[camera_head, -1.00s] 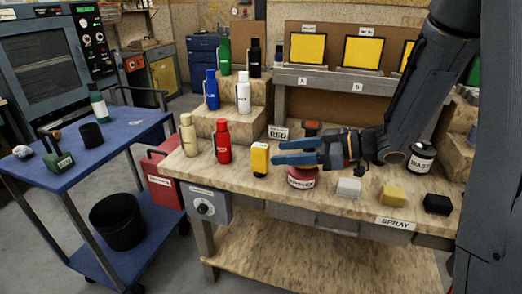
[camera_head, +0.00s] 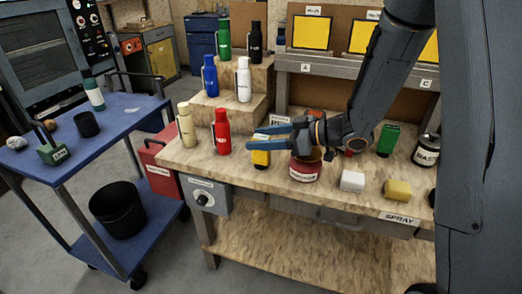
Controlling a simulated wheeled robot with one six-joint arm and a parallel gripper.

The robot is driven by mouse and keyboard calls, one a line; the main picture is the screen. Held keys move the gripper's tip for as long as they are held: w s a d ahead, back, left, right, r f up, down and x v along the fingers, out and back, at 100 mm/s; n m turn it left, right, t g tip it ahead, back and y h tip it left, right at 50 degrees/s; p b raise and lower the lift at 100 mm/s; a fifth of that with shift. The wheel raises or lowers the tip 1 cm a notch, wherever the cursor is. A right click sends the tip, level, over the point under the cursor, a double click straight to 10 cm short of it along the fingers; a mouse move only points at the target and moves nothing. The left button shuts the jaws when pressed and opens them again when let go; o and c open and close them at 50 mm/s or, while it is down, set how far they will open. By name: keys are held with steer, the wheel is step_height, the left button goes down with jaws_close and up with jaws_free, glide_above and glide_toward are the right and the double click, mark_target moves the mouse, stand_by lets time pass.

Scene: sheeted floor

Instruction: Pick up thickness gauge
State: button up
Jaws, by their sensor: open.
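The thickness gauge seems to be the small yellow device with a dark lower end (camera_head: 261,158), standing on the wooden workbench. My gripper (camera_head: 252,138) reaches in from the right with its two blue fingers pointing left and spread apart. The fingers cross the upper part of the gauge in the picture and hide some of it. I cannot tell whether they touch it or are only in front of or above it. Nothing is visibly held.
A red bottle (camera_head: 222,132) and a beige bottle (camera_head: 187,125) stand left of the gauge. A red tin (camera_head: 305,172) stands close on its right, beside a white block (camera_head: 352,181) and a yellow block (camera_head: 398,190). Stepped wooden stands (camera_head: 232,112) with bottles rise behind.

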steer(key=shift+a, duration=0.1)
steer(key=shift+c, duration=0.3)
steer(key=c, duration=1.1)
jaws_close()
steer(key=shift+r, duration=0.1)
